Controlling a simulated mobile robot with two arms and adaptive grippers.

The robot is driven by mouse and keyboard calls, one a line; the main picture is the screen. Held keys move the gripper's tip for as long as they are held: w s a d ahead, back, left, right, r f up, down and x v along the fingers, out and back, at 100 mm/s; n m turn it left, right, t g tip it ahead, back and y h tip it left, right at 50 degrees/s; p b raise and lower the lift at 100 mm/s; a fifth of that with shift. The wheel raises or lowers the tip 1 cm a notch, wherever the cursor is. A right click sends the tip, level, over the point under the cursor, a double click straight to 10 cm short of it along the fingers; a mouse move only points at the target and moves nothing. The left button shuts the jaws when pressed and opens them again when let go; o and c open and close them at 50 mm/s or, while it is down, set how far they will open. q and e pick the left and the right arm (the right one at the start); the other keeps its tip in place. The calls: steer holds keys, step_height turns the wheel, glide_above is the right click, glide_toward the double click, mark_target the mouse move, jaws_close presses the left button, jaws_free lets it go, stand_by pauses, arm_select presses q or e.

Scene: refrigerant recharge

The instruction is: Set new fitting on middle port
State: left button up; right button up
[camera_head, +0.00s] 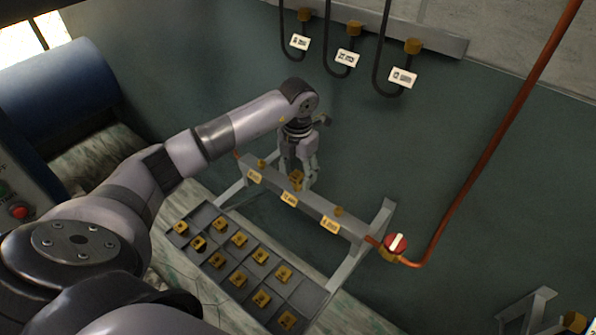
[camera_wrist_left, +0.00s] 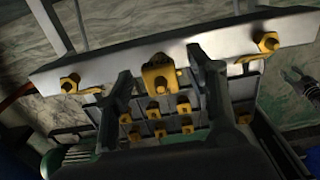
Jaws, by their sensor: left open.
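The grey manifold bar (camera_head: 318,204) carries three labelled ports. A blocky brass fitting (camera_wrist_left: 160,75) sits at the middle port; it also shows in the head view (camera_head: 296,177). The left port (camera_wrist_left: 70,83) and right port (camera_wrist_left: 268,42) show small brass studs, slimmer than the middle piece. My left gripper (camera_head: 300,170) is over the middle of the bar, pointing down. In the left wrist view its fingers (camera_wrist_left: 163,85) are open, one on each side of the brass fitting, with visible gaps. Whether the fitting is fully seated cannot be told. My right gripper is not seen.
A grey compartment tray (camera_head: 325,297) with several brass fittings lies in front of the bar. Black hoses with tags (camera_head: 348,57) hang on the back wall. A blue cylinder (camera_head: 60,95) is at left.

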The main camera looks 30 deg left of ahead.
arm_select(q)
step_height(320, 180, up, 12)
stand_by(0.6)
step_height(320, 180, up, 6)
steer(key=p, duration=0.4)
stand_by(0.4)
stand_by(0.4)
